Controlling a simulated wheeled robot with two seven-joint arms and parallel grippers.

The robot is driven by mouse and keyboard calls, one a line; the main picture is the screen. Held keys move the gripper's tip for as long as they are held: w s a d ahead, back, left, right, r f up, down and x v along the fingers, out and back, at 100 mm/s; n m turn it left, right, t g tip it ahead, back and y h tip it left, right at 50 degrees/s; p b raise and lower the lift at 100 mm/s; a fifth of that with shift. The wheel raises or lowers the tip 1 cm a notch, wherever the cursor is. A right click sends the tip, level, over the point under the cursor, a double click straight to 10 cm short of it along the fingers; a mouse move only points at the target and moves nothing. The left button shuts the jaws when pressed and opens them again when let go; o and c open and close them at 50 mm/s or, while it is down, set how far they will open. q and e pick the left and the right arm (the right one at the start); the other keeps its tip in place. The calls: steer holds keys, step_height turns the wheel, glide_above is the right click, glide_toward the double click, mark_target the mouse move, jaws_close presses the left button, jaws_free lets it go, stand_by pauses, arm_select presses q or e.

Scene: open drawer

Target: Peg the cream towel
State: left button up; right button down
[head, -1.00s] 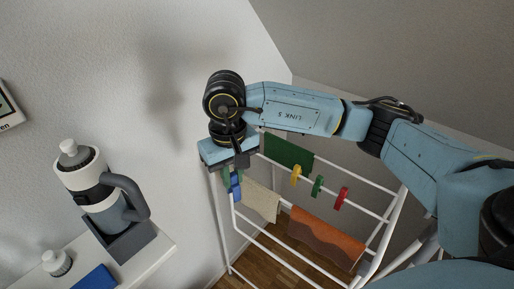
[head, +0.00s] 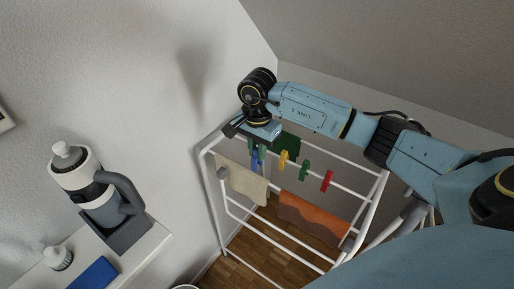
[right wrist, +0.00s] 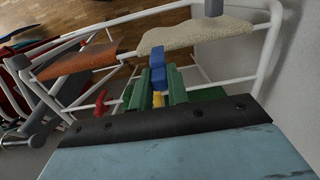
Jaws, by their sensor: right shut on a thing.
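The cream towel (head: 243,181) hangs over a front bar at the left of the white drying rack; it also shows in the right wrist view (right wrist: 190,34). A small grey thing (head: 222,173) sits at its left end; I cannot tell whether it is a peg. My right gripper (right wrist: 158,88), with green fingers, is shut on a blue peg (right wrist: 157,65). In the head view the blue peg (head: 254,160) hangs below the gripper, above and behind the towel's right part. Whether it touches the towel is unclear. My left gripper is out of view.
Yellow (head: 283,160), green (head: 304,171) and red (head: 327,181) pegs sit along a rack bar to the right. A shelf (head: 150,241) at left holds a large bottle (head: 98,195). Walls stand close behind.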

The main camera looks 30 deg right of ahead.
mark_target(257, 176)
steer(key=shift+f+b, duration=0.2)
steer(key=shift+b, duration=0.2)
steer(key=shift+f+b, duration=3.15)
steer(key=shift+f, duration=0.35)
steer(key=c, duration=1.3)
jaws_free()
step_height(257, 176, up, 13)
steer(key=shift+r, duration=0.2)
